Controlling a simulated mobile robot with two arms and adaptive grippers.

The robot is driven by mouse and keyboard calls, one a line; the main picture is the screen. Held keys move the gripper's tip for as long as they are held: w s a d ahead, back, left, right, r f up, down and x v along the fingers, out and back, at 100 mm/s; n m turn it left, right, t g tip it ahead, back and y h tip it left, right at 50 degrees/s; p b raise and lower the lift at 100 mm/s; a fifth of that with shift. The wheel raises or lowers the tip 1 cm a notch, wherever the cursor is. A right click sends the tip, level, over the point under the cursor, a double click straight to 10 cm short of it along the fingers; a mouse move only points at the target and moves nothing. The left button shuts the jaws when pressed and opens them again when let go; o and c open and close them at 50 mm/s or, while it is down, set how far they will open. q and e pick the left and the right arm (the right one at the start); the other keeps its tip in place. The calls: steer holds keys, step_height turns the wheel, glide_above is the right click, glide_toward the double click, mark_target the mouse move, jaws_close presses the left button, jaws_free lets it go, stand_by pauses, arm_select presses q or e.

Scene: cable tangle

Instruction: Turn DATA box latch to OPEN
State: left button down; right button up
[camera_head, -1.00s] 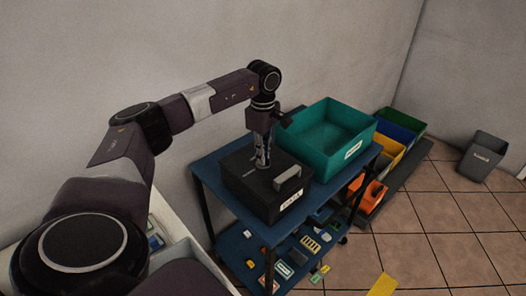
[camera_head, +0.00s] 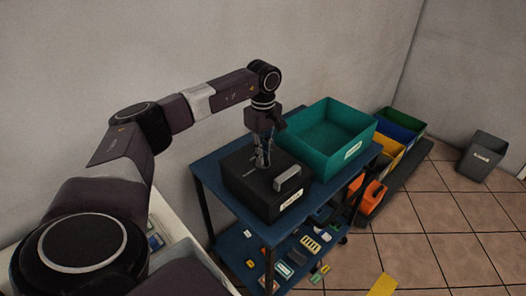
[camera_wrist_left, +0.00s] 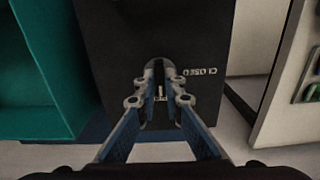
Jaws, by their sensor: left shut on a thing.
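The black DATA box (camera_head: 258,200) stands on the blue cart's top, with a grey handle (camera_head: 288,178) and a white label on its front. My left gripper (camera_head: 263,164) points down onto the box's top and is shut on the latch. In the left wrist view my gripper's fingertips (camera_wrist_left: 159,92) close around the small latch (camera_wrist_left: 160,92) on the dark lid. White lettering shows beside it, appearing rotated. The fingers hide most of the latch, so I cannot tell its exact angle. My right gripper is not in view.
A teal bin (camera_head: 333,137) stands right beside the box on the blue cart (camera_head: 207,172). The lower shelf holds several small items. Green, blue, yellow and orange bins stand to the right, and a grey waste bin (camera_head: 483,156) stands on the tiles.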

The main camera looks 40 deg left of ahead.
arm_select(q)
steer(key=shift+w+r, duration=0.1)
steer(key=c, duration=2)
jaws_free()
steer(key=shift+c, duration=0.2)
steer(key=shift+r, duration=0.1)
step_height(320, 180, up, 12)
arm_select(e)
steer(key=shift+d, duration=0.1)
arm_select(q)
steer(key=shift+f, duration=0.2)
